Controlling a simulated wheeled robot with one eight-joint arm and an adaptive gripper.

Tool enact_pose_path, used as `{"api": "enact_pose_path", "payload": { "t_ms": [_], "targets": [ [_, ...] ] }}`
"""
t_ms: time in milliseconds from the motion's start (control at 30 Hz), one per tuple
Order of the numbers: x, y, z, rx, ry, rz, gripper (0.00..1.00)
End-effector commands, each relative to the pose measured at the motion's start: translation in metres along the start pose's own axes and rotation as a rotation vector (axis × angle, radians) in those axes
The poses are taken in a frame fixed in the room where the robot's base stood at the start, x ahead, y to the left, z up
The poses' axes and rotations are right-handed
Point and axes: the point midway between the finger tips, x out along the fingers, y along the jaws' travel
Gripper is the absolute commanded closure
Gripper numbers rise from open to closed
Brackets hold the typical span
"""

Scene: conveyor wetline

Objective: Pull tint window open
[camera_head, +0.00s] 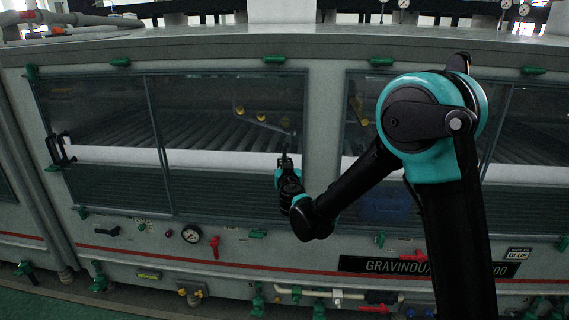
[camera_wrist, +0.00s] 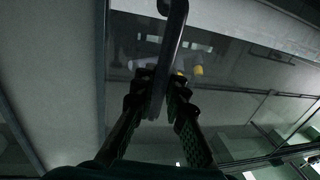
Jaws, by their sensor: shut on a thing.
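The tint window (camera_head: 200,110) is a dark glazed opening in the grey machine's front, left of centre in the head view, with an upright frame bar dividing it. Rollers and a white band show through the glass. A dark bar handle (camera_head: 60,151) stands on its left edge. My gripper (camera_head: 285,163) is at the right edge of this window. In the wrist view my gripper (camera_wrist: 160,92) is shut on a dark curved bar handle (camera_wrist: 174,35), which passes between the fingers. In the head view that handle is mostly hidden by my gripper.
A second dark window (camera_head: 530,130) lies to the right, partly behind my arm. Below are a pressure gauge (camera_head: 191,234), a red valve handle (camera_head: 215,246) and a dark nameplate (camera_head: 425,266). Green clamps line the panel above. Pipes (camera_head: 330,294) run along the bottom.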

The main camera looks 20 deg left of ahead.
Motion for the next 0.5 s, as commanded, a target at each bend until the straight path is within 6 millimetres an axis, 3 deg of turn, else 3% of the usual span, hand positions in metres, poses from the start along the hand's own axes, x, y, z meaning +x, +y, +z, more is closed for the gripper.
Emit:
{"api": "enact_pose_path", "payload": {
  "t_ms": [267, 500],
  "targets": [
    [0.0, -0.002, 0.0, 0.0, 0.0, -0.001, 1.0],
    [0.005, -0.032, 0.0, 0.0, 0.0, -0.005, 1.0]
  ]
}}
